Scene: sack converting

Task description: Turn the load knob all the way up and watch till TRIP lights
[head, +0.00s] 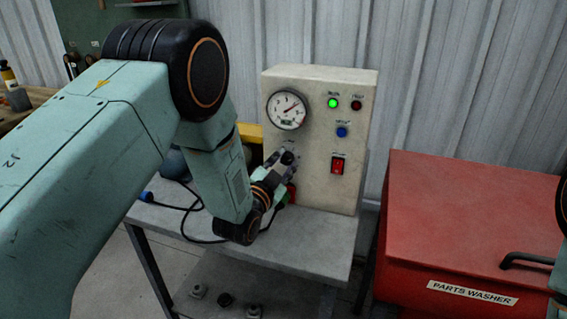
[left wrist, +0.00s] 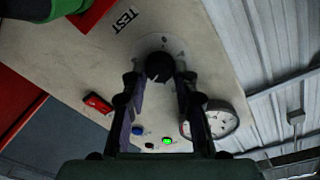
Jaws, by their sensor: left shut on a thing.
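A cream test panel (head: 320,115) stands on a grey bench. Its black load knob (left wrist: 159,67) is below the gauge and sits between the fingertips of my left gripper (head: 284,163). The left wrist view shows the gripper (left wrist: 159,80) shut on the knob from both sides. In the head view the fingers partly hide the knob. The round gauge (head: 288,108) has its needle pointing to the upper right. The left lamp (head: 333,103) glows green. The red TRIP lamp (head: 356,105) looks dark. My right gripper is out of view.
A blue button (head: 342,132) and a red rocker switch (head: 338,165) are on the panel's right side. A black cable lies on the bench (head: 315,232). A red parts washer (head: 470,210) stands to the right, a corrugated wall behind.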

